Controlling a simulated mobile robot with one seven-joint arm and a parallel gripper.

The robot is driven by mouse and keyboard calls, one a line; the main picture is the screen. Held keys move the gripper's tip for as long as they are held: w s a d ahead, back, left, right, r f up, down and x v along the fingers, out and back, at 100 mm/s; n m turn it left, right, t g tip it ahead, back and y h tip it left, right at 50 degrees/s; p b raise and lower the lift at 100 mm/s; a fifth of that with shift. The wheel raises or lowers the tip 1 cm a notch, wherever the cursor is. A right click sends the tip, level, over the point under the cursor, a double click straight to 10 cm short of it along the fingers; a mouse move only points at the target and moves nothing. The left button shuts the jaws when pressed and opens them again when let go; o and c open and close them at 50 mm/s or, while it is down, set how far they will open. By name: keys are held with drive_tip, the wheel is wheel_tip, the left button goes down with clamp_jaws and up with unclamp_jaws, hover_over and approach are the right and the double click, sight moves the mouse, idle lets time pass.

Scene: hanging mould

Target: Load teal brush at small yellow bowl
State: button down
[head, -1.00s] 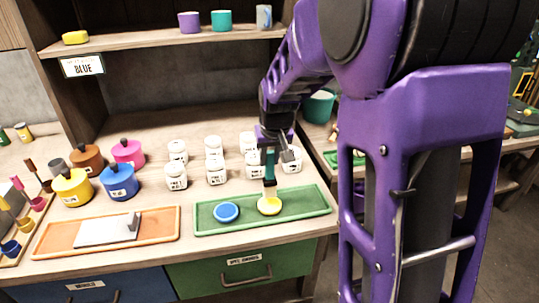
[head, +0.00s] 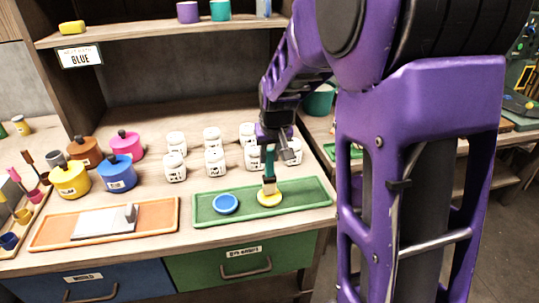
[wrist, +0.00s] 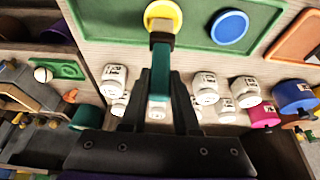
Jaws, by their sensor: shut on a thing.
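My gripper (head: 273,143) is shut on the teal brush (head: 269,162) and holds it nearly upright, head down, over the green tray (head: 310,192). The small yellow bowl (head: 276,201) sits on that tray, right of a blue round dish (head: 225,204). The brush's lower end is at the yellow bowl; its bristle tip is hidden or blends in there. In the wrist view the teal handle (wrist: 160,68) runs from between my fingers to the yellow bowl (wrist: 176,14). I cannot tell how deep the tip sits.
Several white labelled jars (head: 215,162) stand close behind the tray. Coloured lidded pots (head: 118,173) stand to the left. An orange tray (head: 165,215) with a pale slab lies left of the green tray. A shelf (head: 160,34) with cups hangs above.

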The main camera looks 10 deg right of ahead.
drive_tip(key=shift+f+b, duration=0.4)
drive_tip(key=shift+f, duration=0.2)
idle(1.2)
drive_tip(key=shift+r+p, duration=2.55)
drive_tip(key=shift+r, duration=1.1)
drive_tip(key=shift+s+f, duration=0.1)
drive_tip(key=shift+s, duration=0.05)
